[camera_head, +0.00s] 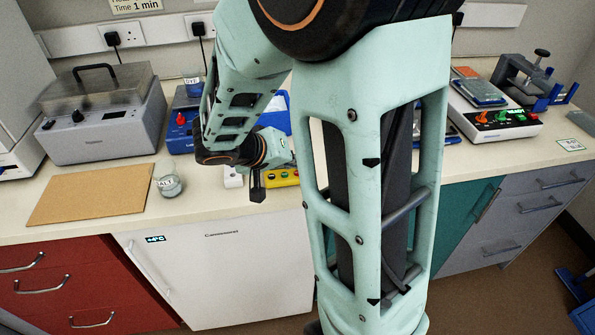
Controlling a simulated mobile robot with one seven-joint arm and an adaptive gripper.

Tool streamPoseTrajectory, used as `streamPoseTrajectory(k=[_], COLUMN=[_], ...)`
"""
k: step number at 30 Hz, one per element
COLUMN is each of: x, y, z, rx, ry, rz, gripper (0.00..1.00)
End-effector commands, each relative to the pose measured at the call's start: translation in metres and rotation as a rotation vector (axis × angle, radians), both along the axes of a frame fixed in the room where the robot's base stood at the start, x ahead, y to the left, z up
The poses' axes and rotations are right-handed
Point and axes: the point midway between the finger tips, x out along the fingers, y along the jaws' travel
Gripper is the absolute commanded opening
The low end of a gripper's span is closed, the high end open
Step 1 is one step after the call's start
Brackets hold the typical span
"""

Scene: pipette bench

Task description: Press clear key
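My arm fills the middle of the head view and reaches down over the bench. The dark finger end of my gripper (257,188) is small and low over the bench's front edge, just left of a yellow box with small knobs or keys (284,178). I cannot tell whether they touch, or whether the gripper is open or shut. A white instrument with red, orange and green keys (503,118) stands on the right part of the bench. No key can be read as "clear" at this size. My arm hides the middle of the bench.
A glass jar (169,181) stands beside a brown board (93,193) at the left. A grey lidded bath (103,118) stands behind them. A small white block (233,178) sits just left of my gripper. A black stand (527,77) is at the far right.

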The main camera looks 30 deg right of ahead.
Motion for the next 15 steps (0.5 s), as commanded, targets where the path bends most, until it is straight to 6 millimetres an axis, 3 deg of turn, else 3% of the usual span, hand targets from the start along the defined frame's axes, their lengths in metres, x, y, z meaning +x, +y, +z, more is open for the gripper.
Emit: streamPoseTrajectory(k=[15], x=[0.0002], y=[-0.0002], z=[-0.0088], rx=[0.0], ry=[-0.001], rz=[0.0], gripper=[0.0])
